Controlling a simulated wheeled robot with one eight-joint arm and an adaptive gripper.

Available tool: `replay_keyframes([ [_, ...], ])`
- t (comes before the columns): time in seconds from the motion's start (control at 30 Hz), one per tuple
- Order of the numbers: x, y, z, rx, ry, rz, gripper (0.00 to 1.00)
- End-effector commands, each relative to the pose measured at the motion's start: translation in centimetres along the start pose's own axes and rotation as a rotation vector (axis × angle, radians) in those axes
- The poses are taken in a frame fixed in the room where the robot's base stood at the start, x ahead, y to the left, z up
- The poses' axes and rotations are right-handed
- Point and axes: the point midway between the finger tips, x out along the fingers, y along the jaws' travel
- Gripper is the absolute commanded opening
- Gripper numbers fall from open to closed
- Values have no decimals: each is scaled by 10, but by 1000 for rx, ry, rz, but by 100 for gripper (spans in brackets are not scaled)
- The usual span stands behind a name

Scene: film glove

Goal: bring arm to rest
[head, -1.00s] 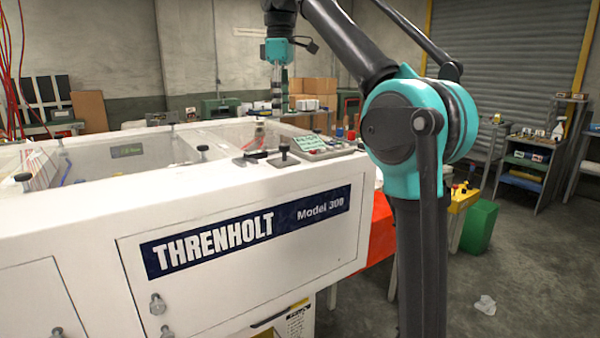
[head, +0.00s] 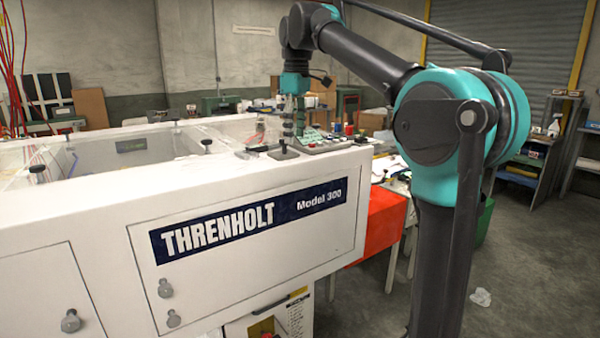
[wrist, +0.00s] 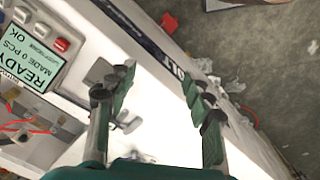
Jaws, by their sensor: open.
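My arm, teal and dark grey, rises at the right in the head view and bends over toward the white machine. My gripper (head: 292,125) hangs down over the machine's right end, partly blurred into the things behind it. In the wrist view my gripper (wrist: 160,92) shows two green fingers with dark pads, spread wide apart with nothing between them. Below them is the white machine (wrist: 150,45), its top edge and label side in view.
The white machine (head: 90,230) marked THRENHOLT fills the left. Its control panel (wrist: 38,60) reads READY, with a red button (wrist: 61,44). A red-orange box (head: 378,225) stands at its right end. Open concrete floor (head: 545,270) lies at the right, with a crumpled white scrap (head: 481,297).

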Motion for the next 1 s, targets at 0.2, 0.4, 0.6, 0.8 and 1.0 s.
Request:
replay_keyframes([
  [0.2,81,17,41,214,38,40,51],
  [0.4,175,14,99,453,88,84,51],
  [0.6,269,-15,168,690,141,125,51],
  [0.8,355,-68,238,918,199,162,51],
  [1.0,409,-118,284,1078,245,188,51],
])
